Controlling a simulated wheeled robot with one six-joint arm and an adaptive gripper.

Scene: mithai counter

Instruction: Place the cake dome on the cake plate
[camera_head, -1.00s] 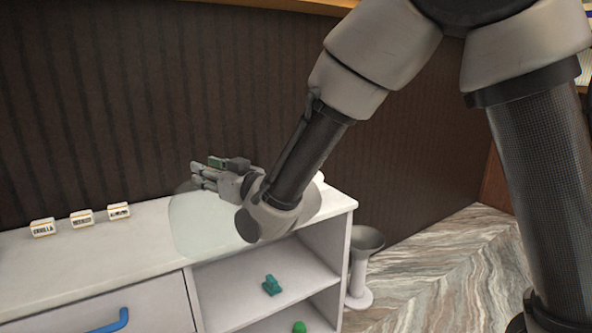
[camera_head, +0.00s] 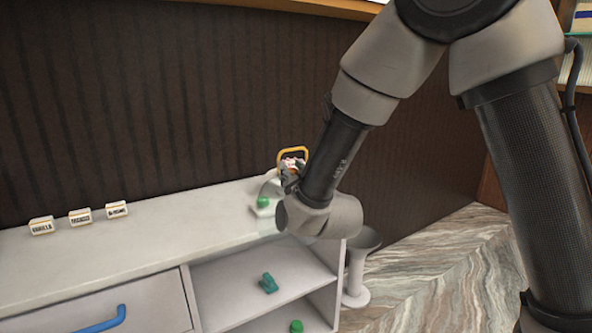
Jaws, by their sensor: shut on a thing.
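My gripper (camera_head: 288,172) is at the right end of the counter, mostly hidden behind my wrist. It is shut on the clear cake dome (camera_head: 268,222), which shows only as a faint, pale glassy shape left of and below my wrist. I cannot tell whether the dome touches the counter. A gold arch (camera_head: 293,151) with something pink under it shows at the gripper; what it belongs to is unclear. I cannot make out the cake plate; my wrist hides part of the counter end.
A small green thing (camera_head: 263,201) shows near the dome's left side. Three labelled blocks (camera_head: 80,216) stand on the white counter (camera_head: 160,246), whose middle is clear. Green items (camera_head: 268,283) lie on the shelves below. A grey stand (camera_head: 358,268) is on the floor.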

